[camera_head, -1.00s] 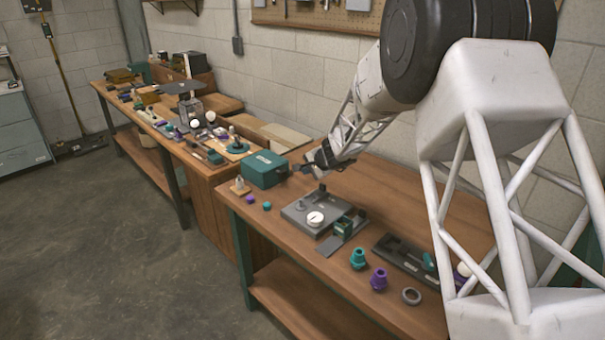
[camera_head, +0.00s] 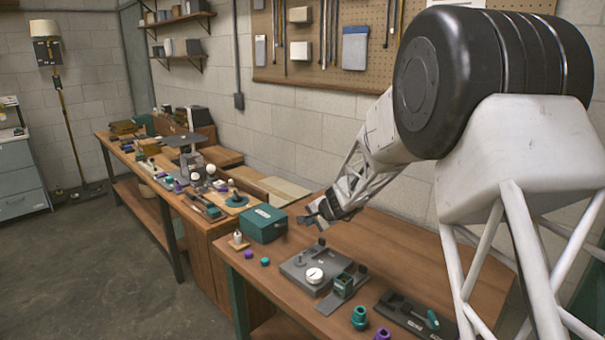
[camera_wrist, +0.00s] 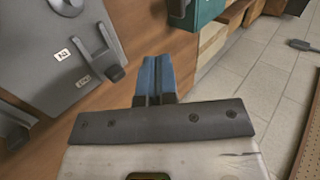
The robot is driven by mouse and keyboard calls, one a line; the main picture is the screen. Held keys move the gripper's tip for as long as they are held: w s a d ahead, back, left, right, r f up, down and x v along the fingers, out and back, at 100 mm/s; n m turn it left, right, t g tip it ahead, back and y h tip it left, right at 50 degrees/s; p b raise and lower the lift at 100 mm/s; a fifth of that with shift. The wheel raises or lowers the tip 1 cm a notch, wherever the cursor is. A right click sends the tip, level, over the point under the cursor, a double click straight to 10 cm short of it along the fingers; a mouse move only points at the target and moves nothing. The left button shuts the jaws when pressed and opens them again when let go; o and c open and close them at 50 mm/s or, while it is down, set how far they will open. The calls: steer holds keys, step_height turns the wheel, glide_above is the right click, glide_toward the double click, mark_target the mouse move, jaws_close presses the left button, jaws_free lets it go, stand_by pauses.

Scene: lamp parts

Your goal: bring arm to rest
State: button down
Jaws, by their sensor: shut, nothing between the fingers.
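My gripper (camera_head: 312,218) hangs above the wooden bench (camera_head: 420,255), just right of a teal box (camera_head: 264,224) and beyond a grey fixture plate (camera_head: 303,268). It appears clear of the bench top, though the exact gap is hard to judge. In the wrist view my gripper's blue fingers (camera_wrist: 154,78) lie together with nothing between them. The grey plate (camera_wrist: 72,48) shows at upper left there, and part of the teal box (camera_wrist: 205,12) at the top.
A dark tray (camera_head: 408,314), a teal fitting (camera_head: 360,317) and a partly cut-off purple fitting (camera_head: 382,334) are at the front. A second bench (camera_head: 150,178) with many parts stands at left. A pegboard (camera_head: 325,45) hangs behind. Open bench lies right of the plate.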

steer(key=s+d+r+n+g+h, duration=0.1)
steer(key=s+d+r+n, duration=0.1)
steer(key=s+r, duration=0.5)
steer(key=s+d+r+n+g, duration=0.1)
steer(key=s+d+r, duration=0.15)
steer(key=s, duration=0.85)
steer(key=s+d+r+n+h, duration=0.1)
steer(key=s+r+n, duration=0.1)
steer(key=s+r, duration=0.5)
steer(key=s+d+n+h, duration=0.1)
steer(key=s+d, duration=0.2)
steer(key=s, duration=0.7)
steer(key=s+d+f+n+g+h, duration=0.1)
steer(key=s+d+h, duration=0.1)
steer(key=s, duration=0.9)
steer(key=s+d+f+n+h, duration=0.1)
steer(key=s+d, duration=0.3)
steer(key=s, duration=0.6)
steer(key=shift+s+d+f+g+h, duration=0.15)
steer(key=shift+s+d+g+h, duration=0.2)
steer(key=shift+s+g+h, duration=0.05)
